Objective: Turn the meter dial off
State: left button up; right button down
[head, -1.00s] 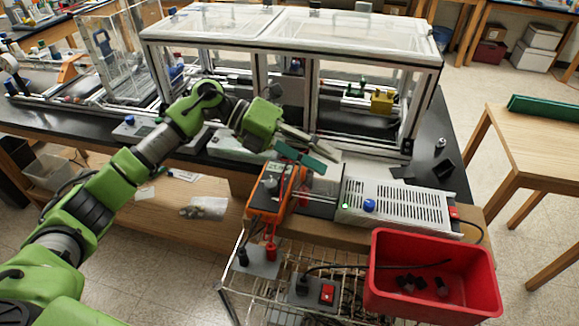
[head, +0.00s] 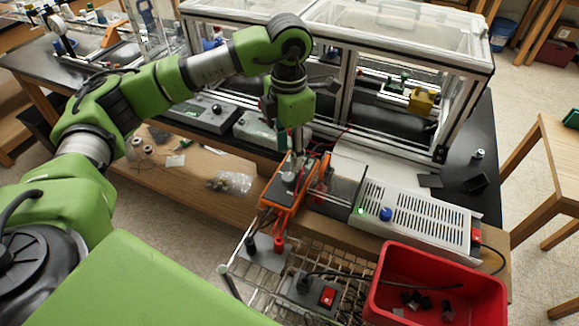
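The meter (head: 284,194) is an orange handheld multimeter with a dark face, lying on the bench's front edge. Its grey round dial (head: 290,180) shows near the middle of the face. Red and black leads hang from its lower end. My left gripper (head: 297,158) points straight down just above the upper part of the meter, close to the dial. The fingers are narrow and partly seen edge-on, so their opening and any contact with the dial cannot be made out. The meter's display is mostly hidden behind the gripper. My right gripper is not in view.
A silver vented power supply (head: 420,214) with a blue knob stands right of the meter. A red bin (head: 372,310) with small dark parts sits in front of it. The framed clear enclosure (head: 470,62) stands behind. A wire rack (head: 262,290) lies below the meter.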

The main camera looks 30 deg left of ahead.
aim_at(289, 176)
pick_arm(q)
notch_tip(289, 176, down, 6)
jog(key=shift+p, duration=0.85)
jog(key=shift+f, duration=0.75)
jog(key=c, duration=1.1)
